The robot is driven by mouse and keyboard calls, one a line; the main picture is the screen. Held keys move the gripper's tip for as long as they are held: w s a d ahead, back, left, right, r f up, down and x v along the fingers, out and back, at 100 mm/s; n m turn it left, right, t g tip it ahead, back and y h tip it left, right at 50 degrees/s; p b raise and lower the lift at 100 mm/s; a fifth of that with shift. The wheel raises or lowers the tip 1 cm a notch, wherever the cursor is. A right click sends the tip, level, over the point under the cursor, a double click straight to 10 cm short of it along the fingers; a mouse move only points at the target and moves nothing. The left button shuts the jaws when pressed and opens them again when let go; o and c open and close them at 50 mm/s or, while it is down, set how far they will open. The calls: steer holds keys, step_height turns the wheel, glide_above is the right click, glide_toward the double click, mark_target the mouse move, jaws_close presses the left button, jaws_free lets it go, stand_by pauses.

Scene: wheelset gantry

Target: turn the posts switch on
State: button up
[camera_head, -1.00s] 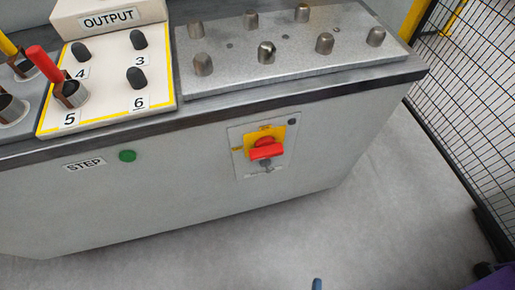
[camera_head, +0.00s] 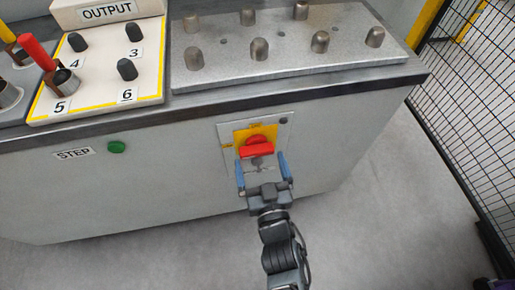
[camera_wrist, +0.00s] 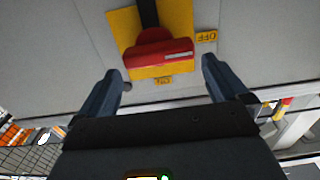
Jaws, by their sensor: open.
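The posts switch is a red rotary handle (camera_head: 256,149) on a yellow plate (camera_head: 268,132), on the front of the grey cabinet. Its red bar lies roughly sideways. In the wrist view, the red handle (camera_wrist: 160,57) shows between the fingers, with an OFF label (camera_wrist: 206,38) to the right and an upside-down ON label (camera_wrist: 163,81) below. The bar's right end is toward OFF. My gripper (camera_head: 262,162) is open just below the handle in the head view, its blue fingers spread to either side. The wrist view shows my gripper (camera_wrist: 162,70) empty; contact cannot be told.
A green STEP button (camera_head: 117,147) is to the left on the cabinet front. Above are a metal plate with several pegs (camera_head: 290,60) and an OUTPUT panel (camera_head: 110,75) with black knobs. A mesh fence (camera_head: 470,110) stands at right. The floor before the cabinet is clear.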

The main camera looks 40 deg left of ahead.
mark_target(257, 154)
steer(key=b+x, duration=0.1)
steer(key=x, duration=0.4)
steer(key=c, duration=1.1)
